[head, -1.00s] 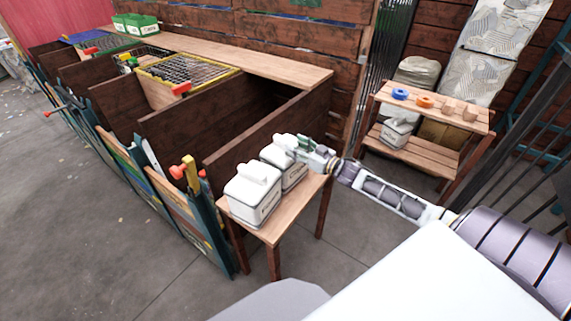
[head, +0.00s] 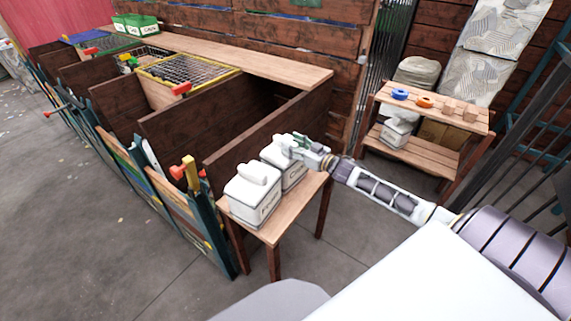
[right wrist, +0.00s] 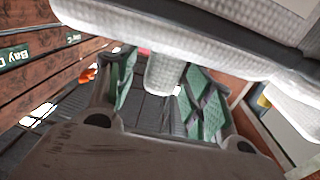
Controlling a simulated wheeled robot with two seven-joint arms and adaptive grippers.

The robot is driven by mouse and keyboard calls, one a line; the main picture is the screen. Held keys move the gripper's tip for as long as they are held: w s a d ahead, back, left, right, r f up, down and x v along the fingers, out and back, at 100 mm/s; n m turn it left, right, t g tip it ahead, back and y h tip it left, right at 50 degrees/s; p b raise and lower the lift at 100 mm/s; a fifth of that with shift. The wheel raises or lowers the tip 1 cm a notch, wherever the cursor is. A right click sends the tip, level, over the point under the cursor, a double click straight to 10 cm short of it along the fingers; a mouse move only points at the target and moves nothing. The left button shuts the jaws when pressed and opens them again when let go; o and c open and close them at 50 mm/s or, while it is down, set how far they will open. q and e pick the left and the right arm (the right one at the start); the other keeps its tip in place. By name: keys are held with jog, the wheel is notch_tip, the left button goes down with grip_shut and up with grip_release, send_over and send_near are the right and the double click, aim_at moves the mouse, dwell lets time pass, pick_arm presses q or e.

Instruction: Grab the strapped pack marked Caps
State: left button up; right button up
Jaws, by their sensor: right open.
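Two white packs stand side by side on a small wooden table in the head view. The rear pack (head: 290,177) has a label that seems to begin with C; it is too small to read surely. The front pack (head: 253,204) bears a different, blurred label. My right gripper (head: 290,146) is open at the top of the rear pack. In the right wrist view, the white grip (right wrist: 163,73) of a pack (right wrist: 200,35) sits between the green-padded fingers of my right gripper (right wrist: 163,88), with gaps beside it. My left gripper is not in view.
The small table (head: 271,234) stands against wooden bay partitions (head: 260,135). A shelf rack (head: 430,155) at the right holds another white pack (head: 396,133) and small rings and blocks. Open floor lies in front.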

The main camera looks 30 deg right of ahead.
aim_at(285, 139)
jog(key=shift+x, duration=1.9)
jog(key=shift+c, duration=0.2)
grip_shut()
jog(key=shift+d+r, duration=0.1)
